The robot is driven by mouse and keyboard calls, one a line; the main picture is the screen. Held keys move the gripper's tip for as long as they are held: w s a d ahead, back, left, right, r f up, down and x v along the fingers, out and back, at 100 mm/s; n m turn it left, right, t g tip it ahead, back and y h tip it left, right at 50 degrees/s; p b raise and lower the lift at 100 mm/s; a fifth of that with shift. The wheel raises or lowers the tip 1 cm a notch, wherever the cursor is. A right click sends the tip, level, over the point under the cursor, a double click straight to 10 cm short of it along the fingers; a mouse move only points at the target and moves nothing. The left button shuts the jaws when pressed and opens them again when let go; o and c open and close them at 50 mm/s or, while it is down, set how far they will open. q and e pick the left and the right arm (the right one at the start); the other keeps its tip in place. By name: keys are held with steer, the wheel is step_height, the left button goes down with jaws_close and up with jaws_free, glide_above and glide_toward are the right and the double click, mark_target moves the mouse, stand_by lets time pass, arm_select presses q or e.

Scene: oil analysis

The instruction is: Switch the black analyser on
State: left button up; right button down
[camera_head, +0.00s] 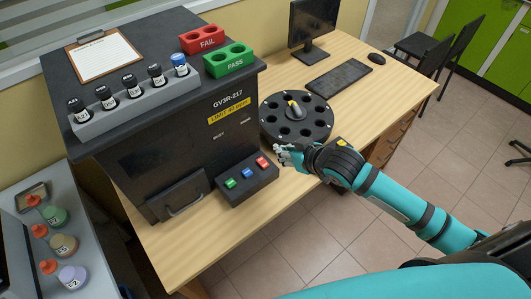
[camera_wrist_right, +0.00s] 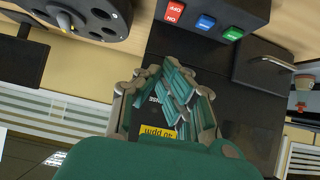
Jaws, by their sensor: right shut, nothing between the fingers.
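The black analyser (camera_head: 170,150) is a large dark cabinet on the wooden desk, marked GV3R-217 with a yellow label. A small black control box (camera_head: 246,184) at its front foot carries a green button (camera_head: 230,183), a blue button (camera_head: 246,172) and a red button (camera_head: 262,162). In the wrist view the red button (camera_wrist_right: 173,12) bears white ON and OFF lettering; whether it is lit is unclear. My right gripper (camera_head: 281,152) is shut and empty, just right of the red button, apparently above the desk. It also shows in the wrist view (camera_wrist_right: 178,82). My left gripper is out of view.
A black round carousel (camera_head: 296,131) with holes stands close behind my right gripper. A grey rack (camera_head: 135,104) of dark-capped vials, red FAIL (camera_head: 202,39) and green PASS (camera_head: 229,61) holders and a clipboard (camera_head: 90,56) sit on the analyser. A monitor (camera_head: 313,25) and keyboard (camera_head: 339,76) stand farther back.

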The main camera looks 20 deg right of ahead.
steer(key=shift+w+f, duration=0.1)
steer(key=shift+w, duration=0.05)
steer(key=p, duration=0.1)
glide_above(263, 160)
step_height(263, 160, down, 6)
steer(key=shift+d+r, duration=0.1)
steer(key=shift+d, duration=0.05)
step_height(263, 160, down, 3)
steer(key=shift+r, duration=0.15)
steer(key=shift+f, duration=0.65)
